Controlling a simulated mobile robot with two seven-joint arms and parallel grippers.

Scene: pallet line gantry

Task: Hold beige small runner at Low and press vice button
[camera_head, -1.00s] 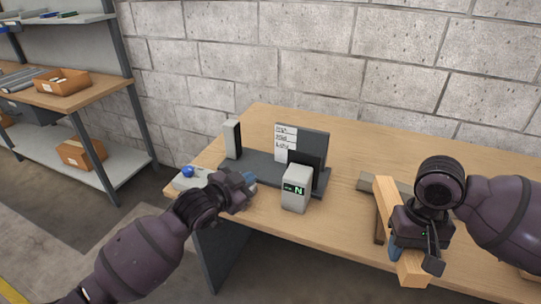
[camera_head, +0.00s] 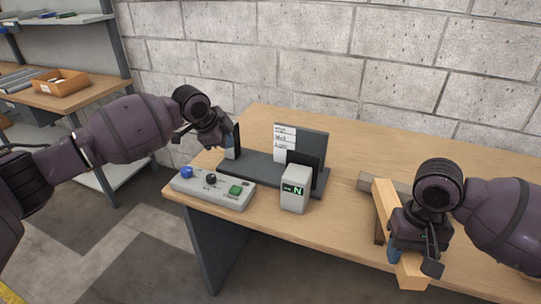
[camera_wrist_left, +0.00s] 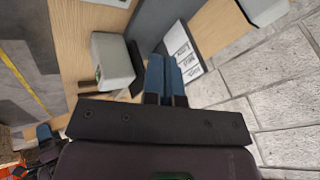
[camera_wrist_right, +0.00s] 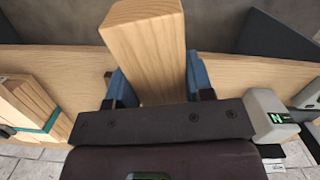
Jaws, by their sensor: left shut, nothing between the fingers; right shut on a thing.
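The beige wooden runner (camera_head: 384,205) is at the right of the table. My right gripper (camera_head: 396,252) is shut on it, and the right wrist view shows the runner (camera_wrist_right: 148,50) between the blue fingers. The vice fixture (camera_head: 262,172) is a dark base with upright plates and a card of level labels (camera_head: 284,143), too small to read surely. The button box (camera_head: 212,190) at the table's front left has blue, black and green (camera_head: 236,190) controls. My left gripper (camera_head: 229,150) is shut and empty at the fixture's left post; its fingers (camera_wrist_left: 166,75) show together in the left wrist view.
A grey unit with an "N" display (camera_head: 294,190) stands in front of the fixture. A block wall (camera_head: 350,50) is behind the table. Shelves with an orange bin (camera_head: 62,83) are at the left. The table between the display unit and the runner is clear.

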